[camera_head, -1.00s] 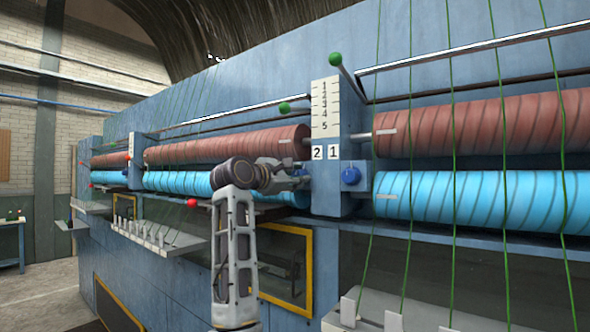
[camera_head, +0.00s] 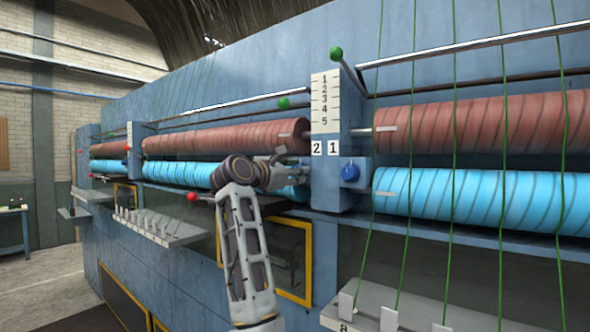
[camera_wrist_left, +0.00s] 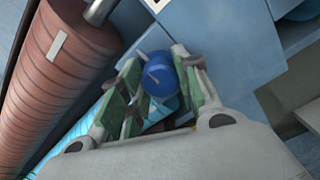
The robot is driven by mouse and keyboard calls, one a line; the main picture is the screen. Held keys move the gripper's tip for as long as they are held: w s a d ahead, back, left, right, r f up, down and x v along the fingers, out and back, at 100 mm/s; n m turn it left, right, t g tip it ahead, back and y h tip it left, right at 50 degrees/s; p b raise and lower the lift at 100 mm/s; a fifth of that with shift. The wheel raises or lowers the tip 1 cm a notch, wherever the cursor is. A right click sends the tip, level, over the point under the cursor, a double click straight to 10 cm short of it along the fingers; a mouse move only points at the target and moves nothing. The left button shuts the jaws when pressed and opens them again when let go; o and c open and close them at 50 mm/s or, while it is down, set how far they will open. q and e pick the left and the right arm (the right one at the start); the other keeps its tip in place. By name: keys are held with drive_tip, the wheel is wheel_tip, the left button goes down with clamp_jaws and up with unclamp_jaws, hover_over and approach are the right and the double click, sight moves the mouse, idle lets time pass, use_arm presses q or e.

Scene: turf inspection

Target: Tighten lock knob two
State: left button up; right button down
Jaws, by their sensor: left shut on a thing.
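My left gripper (camera_head: 290,174) reaches to the left side of the blue post (camera_head: 328,193), beside the number plate 2 (camera_head: 317,148). In the left wrist view, its green-padded fingers (camera_wrist_left: 157,70) are on both sides of a blue lock knob (camera_wrist_left: 161,77) and shut on it. In the head view, this knob is hidden by the gripper. A second blue knob (camera_head: 350,172) sits on the right side of the post, below plate 1 (camera_head: 333,148). My right gripper is not in view.
Red rollers (camera_head: 470,126) and blue rollers (camera_head: 470,197) run along both sides of the post. Green-tipped levers (camera_head: 336,54) stick out above. A red-tipped lever (camera_head: 191,197) lies left of my arm. Green yarns (camera_head: 451,240) hang at the right.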

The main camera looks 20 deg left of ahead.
use_arm(q)
drive_tip(key=shift+r, duration=0.2)
drive_tip(key=o, duration=1.1)
drive_tip(key=shift+f, duration=0.1)
drive_tip(key=shift+c, duration=0.2)
drive_tip(key=v, duration=1.2)
